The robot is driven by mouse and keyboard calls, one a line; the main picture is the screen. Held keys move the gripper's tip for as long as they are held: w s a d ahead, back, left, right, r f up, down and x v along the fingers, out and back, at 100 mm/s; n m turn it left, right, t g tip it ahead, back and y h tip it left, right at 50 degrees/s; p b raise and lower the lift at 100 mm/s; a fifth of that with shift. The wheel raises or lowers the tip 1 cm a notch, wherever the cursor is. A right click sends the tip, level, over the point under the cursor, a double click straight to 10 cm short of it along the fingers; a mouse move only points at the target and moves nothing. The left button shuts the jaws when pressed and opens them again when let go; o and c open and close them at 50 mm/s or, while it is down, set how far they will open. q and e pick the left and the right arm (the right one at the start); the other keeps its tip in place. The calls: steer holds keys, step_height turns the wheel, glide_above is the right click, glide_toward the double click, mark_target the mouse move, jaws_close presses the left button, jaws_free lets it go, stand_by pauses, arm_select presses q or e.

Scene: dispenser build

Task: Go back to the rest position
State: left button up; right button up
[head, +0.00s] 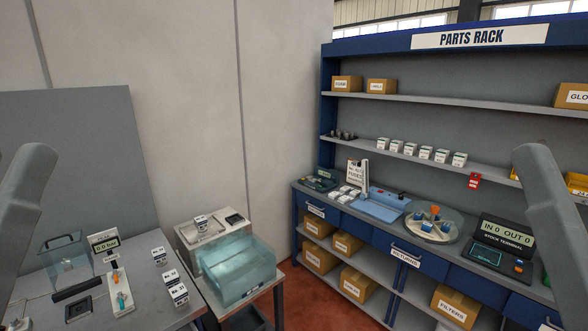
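Grey links of my two arms rise at the picture's sides, the left one (22,200) at the left edge and the right one (553,205) at the right. Both run out of the frame, and neither gripper's fingers can be made out. I cannot tell whether either gripper holds anything. The left link stands in front of the left bench (150,325), the right one in front of the parts rack (430,165).
The bench carries a clear box (65,258), a small display (103,242) and several white boxes. A teal-fronted machine (238,272) stands beside it. The rack counter holds a blue mat (380,207), a round clear tray (434,228) and a terminal (503,245). Red floor shows between.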

arm_select(q)
step_height(320, 180, up, 18)
steer(key=p, duration=1.4)
arm_select(e)
step_height(320, 180, up, 18)
arm_select(q)
step_height(320, 180, down, 49)
steer(key=b, duration=4.8)
steer(key=shift+b, duration=0.4)
arm_select(e)
step_height(320, 180, down, 49)
arm_select(q)
steer(key=shift+r, duration=0.1)
arm_select(e)
steer(key=shift+r, duration=0.1)
